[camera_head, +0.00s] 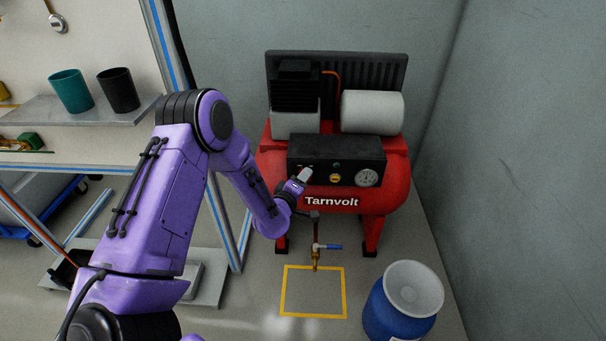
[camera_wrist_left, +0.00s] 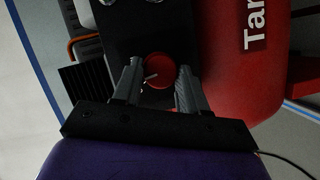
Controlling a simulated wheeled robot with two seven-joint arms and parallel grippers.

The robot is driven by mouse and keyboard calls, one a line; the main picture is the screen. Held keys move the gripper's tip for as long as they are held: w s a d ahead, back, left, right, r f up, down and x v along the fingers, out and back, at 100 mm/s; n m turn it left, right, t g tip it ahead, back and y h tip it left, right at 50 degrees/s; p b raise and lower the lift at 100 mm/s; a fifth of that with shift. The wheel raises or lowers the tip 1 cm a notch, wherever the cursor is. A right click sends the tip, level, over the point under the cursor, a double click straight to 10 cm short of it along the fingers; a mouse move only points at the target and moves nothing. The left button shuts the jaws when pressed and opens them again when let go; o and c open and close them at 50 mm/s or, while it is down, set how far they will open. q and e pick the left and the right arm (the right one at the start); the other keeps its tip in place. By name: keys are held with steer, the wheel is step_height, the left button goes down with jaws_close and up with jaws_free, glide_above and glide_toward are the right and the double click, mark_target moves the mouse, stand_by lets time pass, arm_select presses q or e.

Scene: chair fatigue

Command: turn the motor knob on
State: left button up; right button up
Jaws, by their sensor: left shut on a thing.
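The motor knob (camera_wrist_left: 158,71) is a round red knob with a pale pointer mark, on the black control panel (camera_wrist_left: 128,30) of the red Tarnvolt compressor. My left gripper (camera_wrist_left: 160,76) has a finger on each side of the knob in the left wrist view and is shut on it. In the head view my left gripper (camera_head: 304,175) is at the lower left of the control panel (camera_head: 340,150) and hides the knob. The compressor tank (camera_head: 380,195) carries the Tarnvolt label. My right gripper is not in view.
A valve with a blue handle (camera_head: 333,247) stands below, near a yellow floor square (camera_head: 313,317). A blue barrel (camera_head: 385,312) stands at right. A shelf (camera_head: 120,113) with two cups is at left.

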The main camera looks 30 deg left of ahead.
arm_select(q)
steer(key=shift+w+d+r+m+g+y+p, duration=0.15)
steer(key=shift+m+g+y+p, duration=0.45)
steer(key=shift+m+p, duration=0.85)
steer(key=shift+s+d+r+m+g+y+p, duration=0.15)
steer(key=shift+m+g+y+p, duration=0.15)
steer(key=shift+m+g+p, duration=0.85)
steer(key=shift+w+a+m+t+p, duration=0.1)
steer(key=shift+m+t+p, duration=0.2)
steer(key=shift+p, duration=0.1)
steer(key=o, duration=1)
steer(key=shift+o, duration=0.2)
steer(key=p+v, duration=0.1)
steer(key=v, duration=0.9)
steer(key=shift+s+p, duration=0.25)
steer(key=shift+p, duration=0.05)
